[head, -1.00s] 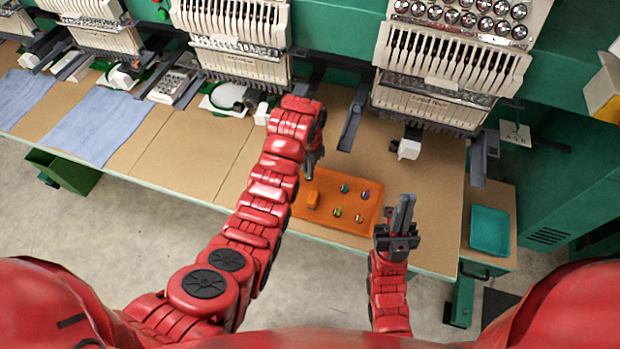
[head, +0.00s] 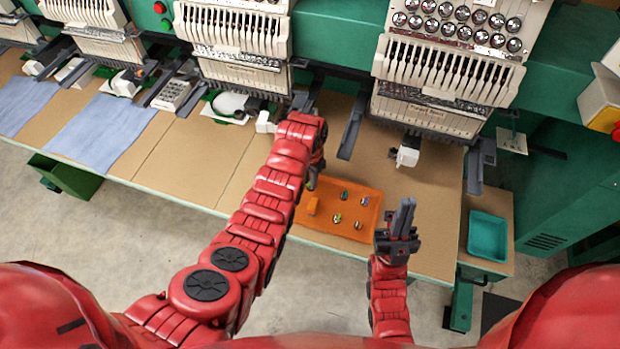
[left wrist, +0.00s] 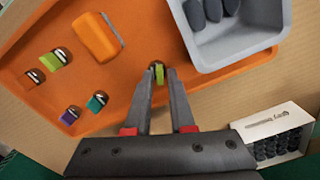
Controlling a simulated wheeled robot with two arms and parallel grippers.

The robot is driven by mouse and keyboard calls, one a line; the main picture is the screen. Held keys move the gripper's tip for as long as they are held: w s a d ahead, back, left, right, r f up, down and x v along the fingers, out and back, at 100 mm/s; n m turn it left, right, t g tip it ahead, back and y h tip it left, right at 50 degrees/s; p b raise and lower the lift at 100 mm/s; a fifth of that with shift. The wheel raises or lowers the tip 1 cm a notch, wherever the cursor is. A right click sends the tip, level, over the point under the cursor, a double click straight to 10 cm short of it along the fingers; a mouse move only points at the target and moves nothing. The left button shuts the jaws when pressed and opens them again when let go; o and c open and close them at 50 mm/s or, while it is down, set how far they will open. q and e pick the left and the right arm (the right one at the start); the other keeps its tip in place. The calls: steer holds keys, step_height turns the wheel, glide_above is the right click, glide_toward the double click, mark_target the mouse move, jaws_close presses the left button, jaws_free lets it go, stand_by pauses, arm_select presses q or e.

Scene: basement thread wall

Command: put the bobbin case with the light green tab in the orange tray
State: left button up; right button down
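The orange tray (head: 352,185) lies on the table; its interior also shows in the left wrist view (left wrist: 125,85). My left gripper (left wrist: 158,72) is over the tray, near its edge beside a grey bin. Its fingers are closed around a small bobbin case with a light green tab (left wrist: 159,74); whether the case touches the tray floor I cannot tell. In the head view my left arm partly hides this gripper (head: 312,182).
The tray holds an orange block (left wrist: 96,37) and several bobbin cases, with yellow-green (left wrist: 53,59), teal (left wrist: 97,102) and purple (left wrist: 70,115) tabs among them. The grey bin (left wrist: 232,50) holds dark pieces. A white box (left wrist: 275,123) stands nearby. Machine heads (head: 430,110) overhang the table.

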arm_select(q)
steer(key=shift+o, duration=1)
steer(key=shift+r, duration=0.1)
steer(key=shift+r+b, duration=0.3)
steer(key=shift+r, duration=0.25)
step_height(320, 180, up, 4)
steer(key=shift+w+r+b, duration=0.1)
steer(key=shift+r+b, duration=0.15)
steer(key=shift+b, duration=0.6)
step_height(320, 180, up, 6)
steer(key=p, duration=0.6)
steer(key=shift+r, duration=0.2)
